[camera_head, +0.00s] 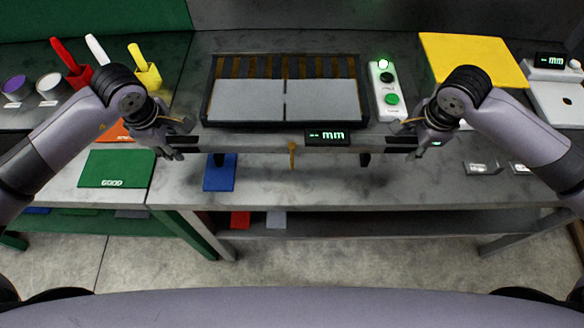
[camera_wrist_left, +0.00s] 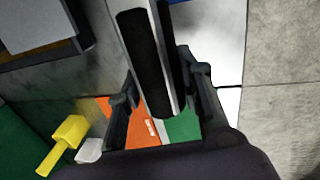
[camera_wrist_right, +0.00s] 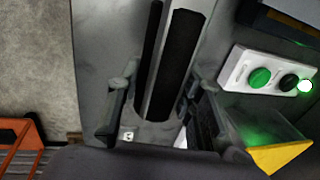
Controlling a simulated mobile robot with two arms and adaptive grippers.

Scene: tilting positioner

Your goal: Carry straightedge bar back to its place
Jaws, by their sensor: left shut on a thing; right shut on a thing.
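The straightedge bar (camera_head: 250,141) is long and grey, with a small display reading "-- mm" and a yellow pointer under its middle. In the head view it spans level between my grippers, in front of the tilting positioner's dark frame (camera_head: 215,122), apparently above the bench. My left gripper (camera_head: 178,146) is shut on its left end; the bar's dark grip shows between the fingers in the left wrist view (camera_wrist_left: 147,60). My right gripper (camera_head: 408,147) is shut on its right end, as the right wrist view (camera_wrist_right: 177,60) also shows. Its resting place cannot be told.
The frame holds two pale plates (camera_head: 255,98). A button box (camera_head: 387,92) with a green light stands right of it. A yellow panel (camera_head: 475,60) is farther right. A green "GOOD" mat (camera_head: 116,169) and blue piece (camera_head: 220,172) lie on the bench; coloured holders stand back left.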

